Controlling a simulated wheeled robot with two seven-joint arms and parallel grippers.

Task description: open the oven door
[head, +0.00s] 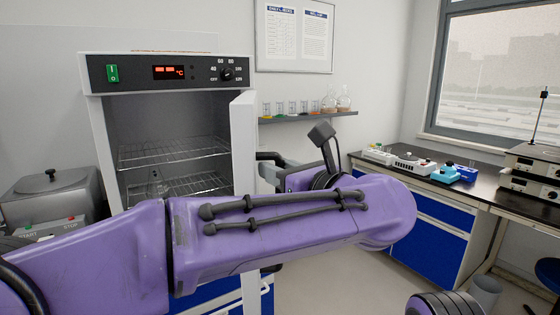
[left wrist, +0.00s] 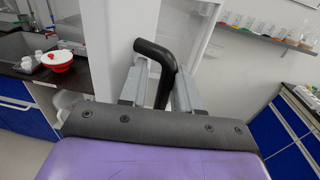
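The oven (head: 168,72) stands left of centre in the head view, with a digital display and a dial on its dark top panel. Its white door (head: 243,140) stands swung well out, and the wire racks inside show. The black door handle (head: 270,157) is on the door's right side; it also shows in the left wrist view (left wrist: 155,50). My left gripper (left wrist: 160,85) has its two grey fingers on either side of the handle and appears shut on it. My left forearm hides the lower oven. My right gripper is not in view.
A shelf (head: 308,116) with glassware hangs on the wall behind the door. A dark bench (head: 400,178) with blue drawers runs along the right. A metal bath (head: 52,190) stands left of the oven. Floor shows between door and bench.

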